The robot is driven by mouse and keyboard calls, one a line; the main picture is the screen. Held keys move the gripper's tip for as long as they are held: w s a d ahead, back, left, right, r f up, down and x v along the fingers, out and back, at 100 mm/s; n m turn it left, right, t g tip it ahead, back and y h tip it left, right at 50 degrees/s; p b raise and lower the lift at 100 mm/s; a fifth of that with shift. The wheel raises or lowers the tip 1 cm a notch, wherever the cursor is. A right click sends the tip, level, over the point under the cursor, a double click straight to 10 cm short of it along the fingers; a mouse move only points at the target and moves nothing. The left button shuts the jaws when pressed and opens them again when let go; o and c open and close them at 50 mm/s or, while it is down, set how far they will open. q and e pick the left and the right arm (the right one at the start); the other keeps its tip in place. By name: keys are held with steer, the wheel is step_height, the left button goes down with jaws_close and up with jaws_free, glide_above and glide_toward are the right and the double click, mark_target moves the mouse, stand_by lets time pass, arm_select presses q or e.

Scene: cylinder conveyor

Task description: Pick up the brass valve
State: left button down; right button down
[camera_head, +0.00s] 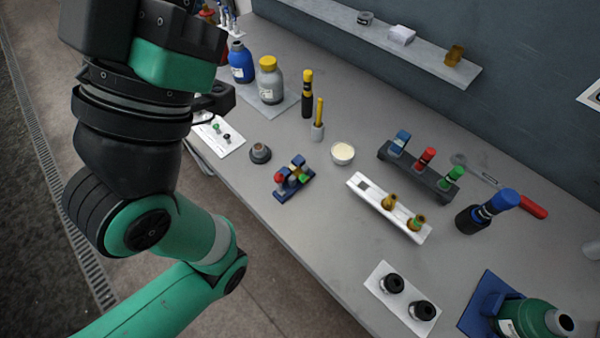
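Two small brass-coloured pieces stand in a white rack on the bench: one brass piece (390,201) near the middle, and one brass piece with a green and red top (415,222) at the right end. I cannot tell for sure which is the brass valve. The white rack (369,192) has an empty slot at its left end. My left arm fills the left side, and a dark part of its gripper (218,98) shows beside the bottles, well left of the rack. Its fingertips are not clear, so its opening cannot be told. My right gripper is not in view.
A blue stand with coloured pieces (293,180), a white bowl (343,153) and a dark rack with coloured pieces (421,171) surround the white rack. Bottles (270,80) stand at the back left. A wall shelf (425,62) carries an amber block (454,55). Bare bench lies below the blue stand.

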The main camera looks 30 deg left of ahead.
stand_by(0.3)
arm_select(q)
steer(key=c, duration=0.5)
jaws_free()
